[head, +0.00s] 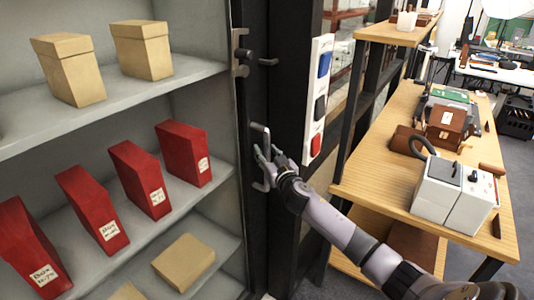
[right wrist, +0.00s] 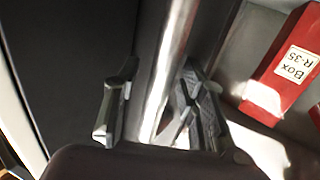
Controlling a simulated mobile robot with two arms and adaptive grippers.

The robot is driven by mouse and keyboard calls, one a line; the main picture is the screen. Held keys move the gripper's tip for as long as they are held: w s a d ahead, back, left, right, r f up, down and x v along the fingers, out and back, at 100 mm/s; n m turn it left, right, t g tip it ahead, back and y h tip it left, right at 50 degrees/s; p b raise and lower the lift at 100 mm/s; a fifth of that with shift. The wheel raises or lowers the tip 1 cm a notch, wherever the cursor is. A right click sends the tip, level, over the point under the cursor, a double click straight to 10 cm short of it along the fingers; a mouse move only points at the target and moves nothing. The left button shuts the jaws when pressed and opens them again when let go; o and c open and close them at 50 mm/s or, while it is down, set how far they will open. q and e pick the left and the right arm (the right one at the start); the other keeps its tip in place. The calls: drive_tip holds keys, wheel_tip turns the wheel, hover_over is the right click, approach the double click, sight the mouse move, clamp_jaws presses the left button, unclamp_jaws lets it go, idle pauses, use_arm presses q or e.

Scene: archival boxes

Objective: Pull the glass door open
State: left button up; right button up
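The glass door stands at the grey cabinet; its clear pane is hard to make out against the shelves. A metal handle (head: 262,133) runs upright along the dark frame at the cabinet's right side. My right gripper (head: 264,160) is at this handle, reaching in from the lower right. In the right wrist view the shiny bar (right wrist: 172,60) passes between the two fingers of the right gripper (right wrist: 155,112). The fingers are apart, with a clear gap between the left finger and the bar. My left gripper is out of view.
Red boxes (head: 138,178) and tan boxes (head: 142,50) stand on the cabinet shelves (head: 120,105). A dark post with a switch panel (head: 318,95) is right of the handle. A wooden shelf unit (head: 385,150) with a white device (head: 455,197) stands further right, near my right arm.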

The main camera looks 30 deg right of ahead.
clamp_jaws()
idle(0.7)
